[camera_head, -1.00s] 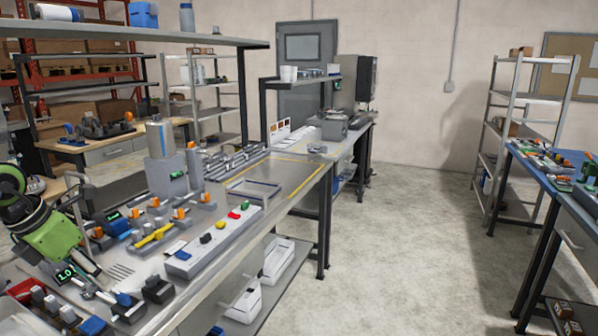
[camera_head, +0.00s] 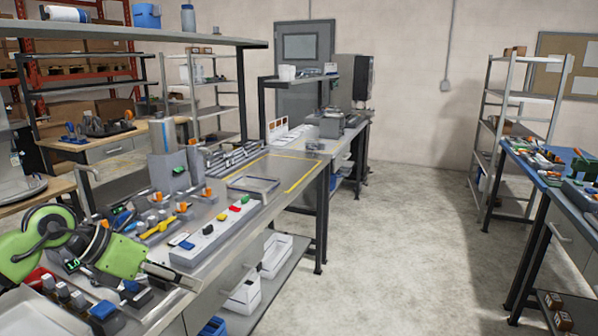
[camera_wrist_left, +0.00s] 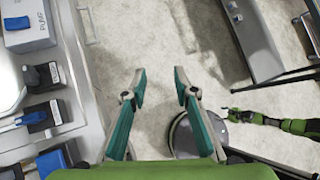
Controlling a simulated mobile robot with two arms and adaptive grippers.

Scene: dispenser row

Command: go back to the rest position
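My left gripper (camera_head: 176,277) reaches in from the left in the head view, over the front edge of the long workbench (camera_head: 212,262). In the left wrist view its two teal fingers (camera_wrist_left: 159,80) are spread apart with only bare floor between them, so it is open and empty. A green and black arm, my right one, shows at the right of the left wrist view. Its gripper end (camera_wrist_left: 238,116) is small and its finger opening is unclear. My right arm is out of the head view.
A grey panel with coloured buttons (camera_head: 222,228) and small parts sit on the bench near my left arm. A white bin (camera_head: 243,293) stands on the shelf below. Open floor (camera_head: 390,250) lies between this bench and the blue-topped bench (camera_head: 536,168) at right.

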